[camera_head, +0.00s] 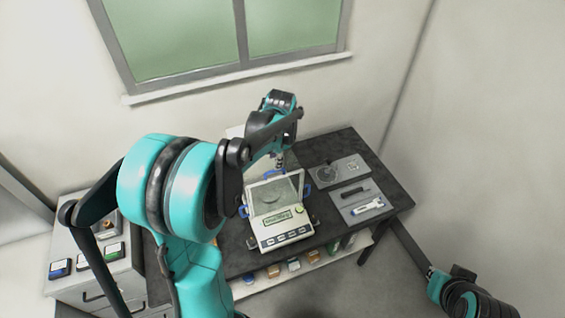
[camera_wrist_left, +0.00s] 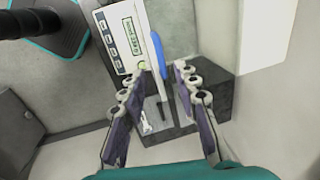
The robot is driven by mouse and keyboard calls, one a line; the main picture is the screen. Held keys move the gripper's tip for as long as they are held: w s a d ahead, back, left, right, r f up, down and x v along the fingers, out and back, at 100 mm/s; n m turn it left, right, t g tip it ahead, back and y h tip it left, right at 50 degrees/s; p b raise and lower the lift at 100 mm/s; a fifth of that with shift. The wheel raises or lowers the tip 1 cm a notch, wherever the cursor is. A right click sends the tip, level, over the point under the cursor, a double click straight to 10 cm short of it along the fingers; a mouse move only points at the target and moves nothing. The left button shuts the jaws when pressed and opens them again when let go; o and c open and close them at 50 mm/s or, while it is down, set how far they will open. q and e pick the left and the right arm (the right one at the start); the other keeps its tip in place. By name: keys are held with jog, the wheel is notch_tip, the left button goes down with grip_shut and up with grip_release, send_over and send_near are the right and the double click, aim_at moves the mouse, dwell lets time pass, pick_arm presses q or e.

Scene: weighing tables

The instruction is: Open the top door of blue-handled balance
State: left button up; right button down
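The balance (camera_head: 286,235) is a white instrument with a green display, a glass chamber and blue handles, standing on the dark table. One blue handle (camera_head: 307,190) shows on its right side and another (camera_head: 242,212) on its left. My left gripper (camera_head: 280,161) is above the back of the chamber, partly hidden by its own arm. In the left wrist view, its fingers (camera_wrist_left: 158,76) are open, with a long blue handle (camera_wrist_left: 158,55) beyond and between the tips; I cannot tell whether they touch. The balance's front panel (camera_wrist_left: 122,42) shows there too. My right gripper is not seen, only its arm.
The dark table (camera_head: 228,257) has grey trays to the right, one holding a dark tool (camera_head: 355,192) and a white-blue tool (camera_head: 367,207). A white cabinet (camera_head: 98,290) with small boxes stands at left. Small containers sit on a shelf below. The wall and window are behind.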

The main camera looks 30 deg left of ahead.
pick_arm(q)
jog(key=f, duration=0.3)
jog(key=w+f, duration=0.1)
jog(key=f, duration=0.1)
jog(key=shift+a+f, duration=0.1)
jog(key=shift+a, duration=0.3)
jog(key=shift+s+f, duration=0.1)
jog(key=shift+f, duration=0.2)
jog(key=shift+a, duration=0.1)
grip_shut()
